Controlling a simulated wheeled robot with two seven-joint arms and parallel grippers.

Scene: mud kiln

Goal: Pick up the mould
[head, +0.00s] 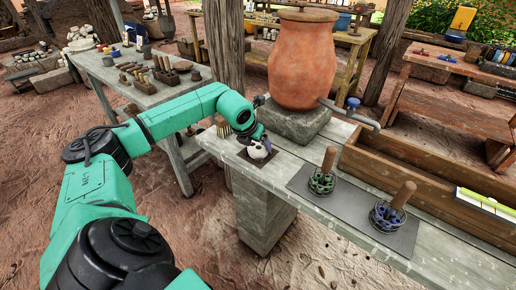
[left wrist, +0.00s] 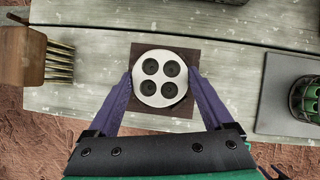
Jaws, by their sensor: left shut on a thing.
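The mould, a white round piece with dark round holes in its face, stands at the near left end of the grey plank table in the head view (head: 258,151). In the left wrist view the mould (left wrist: 160,92) is seen from above, over a dark brown square mat (left wrist: 160,124). My left gripper (left wrist: 161,78) has its two purple fingers on either side of the mould and is shut on it. In the head view the left gripper (head: 256,141) partly hides the mould. I cannot tell whether the mould touches the mat. My right gripper is not in view.
A brush-like wooden block with bristles (left wrist: 30,58) lies left of the mat. To the right, a grey mat (head: 362,222) holds a green tool (head: 322,182) and a blue one (head: 386,216). Behind stand a clay urn (head: 300,62) and a wooden trough (head: 420,185).

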